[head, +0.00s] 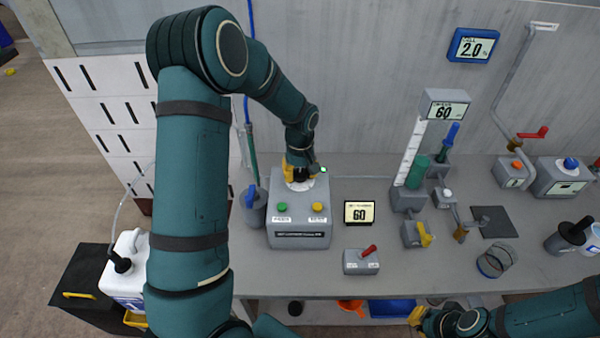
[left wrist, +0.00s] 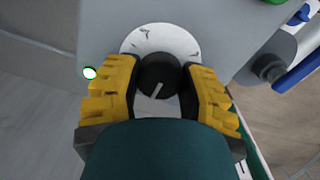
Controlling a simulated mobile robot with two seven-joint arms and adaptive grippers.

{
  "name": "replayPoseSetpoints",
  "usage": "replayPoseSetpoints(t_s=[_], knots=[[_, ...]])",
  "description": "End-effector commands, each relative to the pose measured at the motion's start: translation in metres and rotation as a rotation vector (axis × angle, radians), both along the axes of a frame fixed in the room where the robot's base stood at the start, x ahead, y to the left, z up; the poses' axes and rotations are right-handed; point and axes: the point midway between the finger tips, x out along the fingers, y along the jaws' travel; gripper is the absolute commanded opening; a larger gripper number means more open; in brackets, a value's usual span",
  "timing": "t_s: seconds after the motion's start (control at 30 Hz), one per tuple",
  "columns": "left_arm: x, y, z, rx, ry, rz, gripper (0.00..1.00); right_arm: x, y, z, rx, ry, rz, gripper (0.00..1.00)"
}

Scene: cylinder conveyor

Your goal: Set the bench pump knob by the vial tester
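The grey bench pump box (head: 300,236) stands on the bench with a green and a yellow button on its front. On its top, a black knob (left wrist: 158,74) with a pale pointer line sits on a white marked dial (left wrist: 150,38). My left gripper (head: 300,172) is over it, its yellow fingers on either side of the knob and seemingly shut on it. The fingers hide most of the knob in the head view. Labels are too small to tell which device is the vial tester. My right gripper (head: 418,318) is low at the bench front, its opening unclear.
A small display (head: 359,213) right of the pump reads 60. A taller stand's display (head: 443,110) also reads 60; a blue wall display (head: 474,46) reads 2.0.

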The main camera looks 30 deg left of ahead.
Motion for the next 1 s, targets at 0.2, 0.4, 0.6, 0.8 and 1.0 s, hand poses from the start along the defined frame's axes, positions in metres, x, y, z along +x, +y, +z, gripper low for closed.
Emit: replayPoseSetpoints(t_s=[0.2, 0.4, 0.6, 0.8, 1.0], knots=[[0.000, 0.000, 0.000, 0.000, 0.000, 0.000, 0.05, 0.000, 0.000, 0.000, 0.000, 0.000, 0.000, 0.00], [0.000, 0.000, -0.001, 0.000, 0.000, -0.021, 0.05, 0.000, 0.000, -0.001, 0.000, 0.000, 0.000, 0.00], [0.000, 0.000, -0.001, 0.000, 0.000, -0.106, 0.05, 0.000, 0.000, -0.005, 0.000, 0.000, 0.000, 0.00], [0.000, 0.000, -0.002, 0.000, 0.000, -0.262, 0.05, 0.000, 0.000, -0.010, -0.001, 0.000, 0.000, 0.00], [0.000, 0.000, -0.002, 0.000, 0.000, -0.451, 0.05, 0.000, 0.001, -0.015, -0.002, 0.000, 0.000, 0.00]])
